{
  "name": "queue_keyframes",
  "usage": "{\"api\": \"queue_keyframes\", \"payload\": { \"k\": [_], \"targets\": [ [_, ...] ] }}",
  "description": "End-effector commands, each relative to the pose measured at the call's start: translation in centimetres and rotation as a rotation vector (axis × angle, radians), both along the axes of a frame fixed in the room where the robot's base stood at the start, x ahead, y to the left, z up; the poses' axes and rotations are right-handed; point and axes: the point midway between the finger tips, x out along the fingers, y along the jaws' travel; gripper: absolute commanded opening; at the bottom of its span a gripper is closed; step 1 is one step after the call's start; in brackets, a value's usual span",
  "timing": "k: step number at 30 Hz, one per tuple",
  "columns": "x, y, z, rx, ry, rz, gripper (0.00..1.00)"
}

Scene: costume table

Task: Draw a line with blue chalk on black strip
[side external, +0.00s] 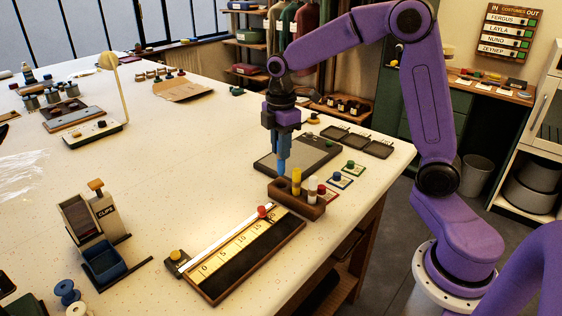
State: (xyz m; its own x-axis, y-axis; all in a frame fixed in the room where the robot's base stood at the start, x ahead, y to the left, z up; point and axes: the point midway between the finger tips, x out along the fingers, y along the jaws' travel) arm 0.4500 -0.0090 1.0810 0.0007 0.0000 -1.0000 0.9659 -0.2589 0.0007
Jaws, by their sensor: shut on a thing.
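The blue chalk (282,167) points down between the fingers of my gripper (284,153), which is shut on it. It is at the left end of the brown wooden chalk holder (300,206); I cannot tell whether its lower tip is in a hole or just above. The black strip (252,262) lies along the front side of a wooden measuring board with a numbered scale (238,246), left of and nearer than the holder.
A white straightedge (222,238) with a red knob (263,212) runs along the board's back. A dark framed slate (325,152) lies behind the holder, with small coloured pieces (346,170) to its right. The clips dispenser (98,220) stands left.

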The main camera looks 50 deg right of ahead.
Motion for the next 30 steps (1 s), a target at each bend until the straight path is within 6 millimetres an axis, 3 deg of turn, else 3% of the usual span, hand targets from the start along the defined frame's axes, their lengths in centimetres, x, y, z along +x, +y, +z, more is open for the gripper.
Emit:
{"api": "queue_keyframes", "payload": {
  "k": [4, 11, 20, 30],
  "targets": [
    [0.1, 0.0, 2.3, 0.001, -0.003, 0.0, 0.0],
    [0.2, 2.2, 3.4, 0.0, 0.0, 0.007, 0.0],
    [0.0, 10.6, 2.9, -0.001, 0.001, 0.008, 0.0],
    [-2.6, 20.4, 2.3, -0.001, 0.001, 0.007, 0.0]
  ]
}}
